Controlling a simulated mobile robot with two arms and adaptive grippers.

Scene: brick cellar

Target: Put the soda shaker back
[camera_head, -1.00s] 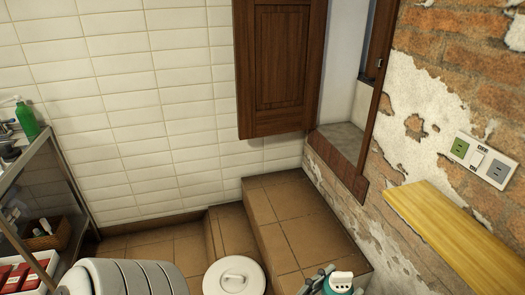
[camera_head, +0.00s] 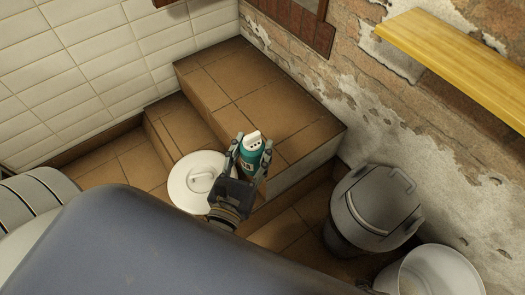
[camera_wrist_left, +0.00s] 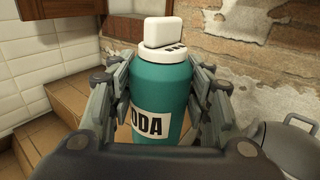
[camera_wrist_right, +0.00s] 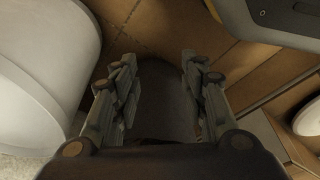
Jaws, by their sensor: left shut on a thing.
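The soda shaker (camera_head: 251,160) is a teal can with a white cap and a label reading "ODA" in the left wrist view (camera_wrist_left: 158,95). My left gripper (camera_head: 253,152) is shut on it, with one finger on each side. It holds the shaker upright, over the tiled steps in the head view. My right gripper (camera_wrist_right: 160,85) shows only in its own wrist view, pointing down at the brown floor. Its fingers stand wide apart, with a dark patch between them that I cannot make out.
Tiled steps (camera_head: 255,85) rise along the white tiled wall. A white round lid (camera_head: 190,185) lies left of my left gripper. A grey lidded bin (camera_head: 375,205) and a white bucket (camera_head: 435,275) stand at the right. A yellow wooden shelf (camera_head: 455,60) juts from the brick wall.

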